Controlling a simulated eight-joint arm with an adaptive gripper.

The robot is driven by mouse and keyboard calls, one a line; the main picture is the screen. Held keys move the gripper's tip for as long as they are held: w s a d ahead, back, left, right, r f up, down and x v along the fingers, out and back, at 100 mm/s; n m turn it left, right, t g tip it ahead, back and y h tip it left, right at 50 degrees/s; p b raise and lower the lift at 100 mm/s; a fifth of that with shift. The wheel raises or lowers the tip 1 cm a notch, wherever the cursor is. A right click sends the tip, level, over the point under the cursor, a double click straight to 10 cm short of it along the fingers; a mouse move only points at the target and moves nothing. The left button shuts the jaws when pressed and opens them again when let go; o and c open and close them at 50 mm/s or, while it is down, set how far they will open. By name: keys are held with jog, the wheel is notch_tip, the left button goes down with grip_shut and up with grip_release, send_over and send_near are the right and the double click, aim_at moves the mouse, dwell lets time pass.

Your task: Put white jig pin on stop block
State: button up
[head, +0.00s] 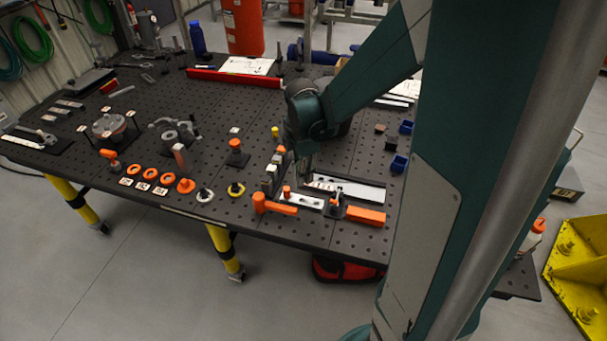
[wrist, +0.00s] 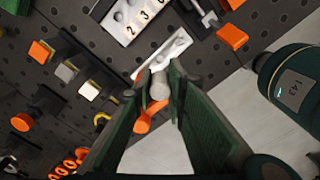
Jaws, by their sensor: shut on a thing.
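The white jig pin (wrist: 159,90) is a short pale cylinder between the fingertips of my gripper (wrist: 155,82) in the wrist view. My gripper is shut on it. In the head view my gripper (head: 305,178) hangs over the front right of the table, and the pin cannot be made out. Below it is a white strip with holes (wrist: 168,52), also in the head view (head: 312,201). A row of dark upright blocks with orange, beige and white faces (wrist: 66,68) stands to the left; I cannot tell for sure which piece is the stop block.
A white numbered plate (wrist: 132,20), an orange bar (head: 366,215), a clamp (head: 335,207) and an orange-handled piece (head: 272,205) crowd around my gripper. Orange rings (head: 151,174) lie to the left. The dark perforated table (head: 105,195) ends close in front.

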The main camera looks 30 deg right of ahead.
jog(key=w+d+r+p, duration=0.15)
jog(key=w+d, duration=0.35)
jog(key=d, duration=0.6)
jog(key=w+d+r+p, duration=0.15)
jog(key=w+d, duration=0.25)
jog(key=d, duration=0.7)
jog(key=d+r+p, duration=0.1)
jog(key=d, duration=2.5)
jog(key=shift+s+d, duration=0.25)
jog(key=shift+d, duration=0.15)
jog(key=shift+f+p, duration=0.5)
jog(key=shift+f, duration=2.65)
